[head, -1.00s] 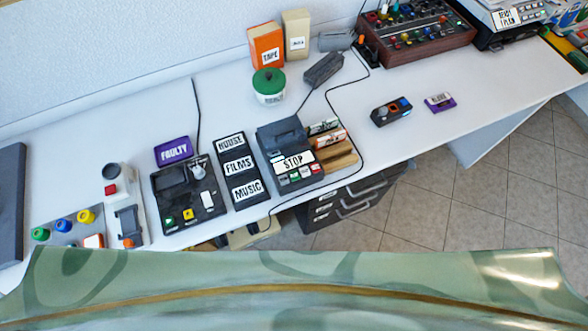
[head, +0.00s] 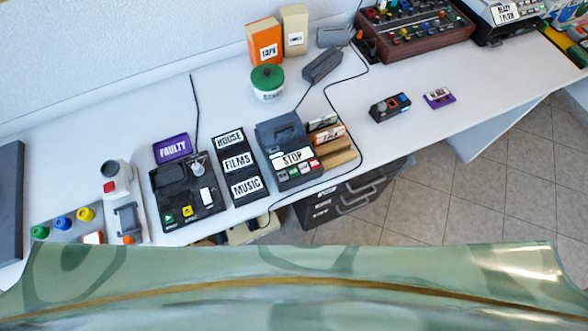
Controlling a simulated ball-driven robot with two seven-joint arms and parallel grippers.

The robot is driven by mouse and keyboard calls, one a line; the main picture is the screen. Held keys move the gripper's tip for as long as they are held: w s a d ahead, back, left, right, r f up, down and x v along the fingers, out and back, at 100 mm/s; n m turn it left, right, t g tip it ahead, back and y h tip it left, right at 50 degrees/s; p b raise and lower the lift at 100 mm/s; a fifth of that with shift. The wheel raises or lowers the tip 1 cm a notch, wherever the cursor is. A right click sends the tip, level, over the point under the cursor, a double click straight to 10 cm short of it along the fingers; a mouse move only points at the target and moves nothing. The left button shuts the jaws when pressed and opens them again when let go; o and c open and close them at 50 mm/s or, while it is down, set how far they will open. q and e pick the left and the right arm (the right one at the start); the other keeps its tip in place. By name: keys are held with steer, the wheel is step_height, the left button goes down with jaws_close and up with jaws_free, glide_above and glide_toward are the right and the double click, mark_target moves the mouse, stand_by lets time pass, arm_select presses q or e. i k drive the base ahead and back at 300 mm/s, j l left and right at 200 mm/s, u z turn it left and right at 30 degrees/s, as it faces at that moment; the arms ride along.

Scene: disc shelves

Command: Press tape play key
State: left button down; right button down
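A dark grey tape machine (head: 278,132) stands on the white desk, with a white label reading STOP (head: 292,158) on its sloped front. A short row of small coloured keys (head: 298,173) runs along its front edge, green at the left and red at the right. Their symbols are too small to read. To the left, a black device (head: 178,187) has a green key with a play-like mark (head: 168,217), a yellow key and a white key. A purple FAULTY sign (head: 172,148) stands behind it. Neither of my grippers shows in the head view.
A black panel labelled HOUSE, FILMS and MUSIC (head: 236,171) lies between the two devices. Cassettes in a wooden rack (head: 338,158) adjoin the tape machine. A green-lidded pot (head: 268,84) stands behind, and a black cable (head: 330,100) crosses the desk.

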mark_target(293, 172)
steer(key=k+l, duration=0.2)
steer(key=l, duration=0.15)
steer(key=k+l+z, duration=0.15)
steer(key=l, duration=0.25)
steer(key=k+l, duration=0.3)
steer(key=k+l+z, duration=0.15)
steer(key=l, duration=0.35)
